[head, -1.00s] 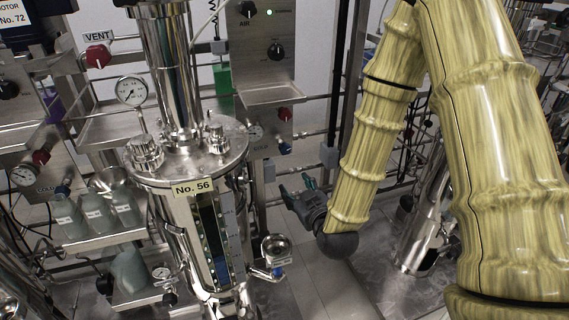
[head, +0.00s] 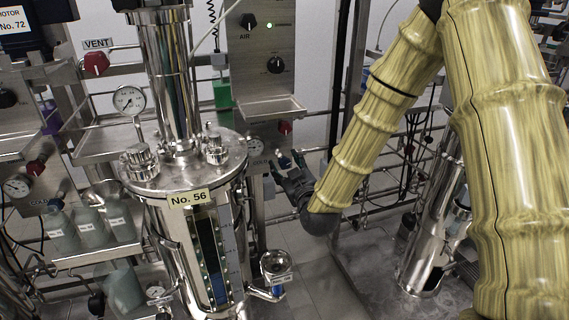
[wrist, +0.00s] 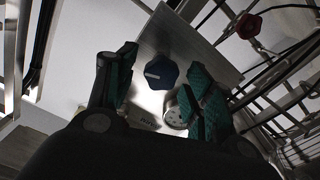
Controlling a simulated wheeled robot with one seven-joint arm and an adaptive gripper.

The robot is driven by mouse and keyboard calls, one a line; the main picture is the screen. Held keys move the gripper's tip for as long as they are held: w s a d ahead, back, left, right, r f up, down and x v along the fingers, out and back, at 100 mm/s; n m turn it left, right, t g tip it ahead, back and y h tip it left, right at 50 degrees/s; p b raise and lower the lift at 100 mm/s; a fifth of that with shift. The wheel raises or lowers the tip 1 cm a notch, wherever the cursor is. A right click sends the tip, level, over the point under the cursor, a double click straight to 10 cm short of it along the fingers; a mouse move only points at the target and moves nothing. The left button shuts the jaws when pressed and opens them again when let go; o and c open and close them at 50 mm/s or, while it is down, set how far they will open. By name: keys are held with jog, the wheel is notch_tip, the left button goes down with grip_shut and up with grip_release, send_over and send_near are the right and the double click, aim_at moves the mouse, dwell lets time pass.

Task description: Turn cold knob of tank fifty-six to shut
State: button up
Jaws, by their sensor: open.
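Tank fifty-six (head: 165,216) is a shiny steel vessel with a "No. 56" label (head: 190,198), left of centre in the head view. A blue knob (wrist: 161,72) with a pale mark sits on a steel plate in the wrist view, between and beyond my fingers. My gripper (wrist: 163,88) is open, its green-padded fingers on either side of the knob's line, with no contact visible. In the head view my gripper (head: 284,163) is in front of the lower panel right of the tank, and the blue knob is hidden there.
A red knob (head: 285,127) is on the same panel; a red knob also shows in the wrist view (wrist: 249,26). A round gauge (wrist: 175,115) lies close to my right finger. Pipes run behind the panel.

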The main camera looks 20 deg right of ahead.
jog(key=shift+w, duration=0.95)
jog(key=c, duration=1)
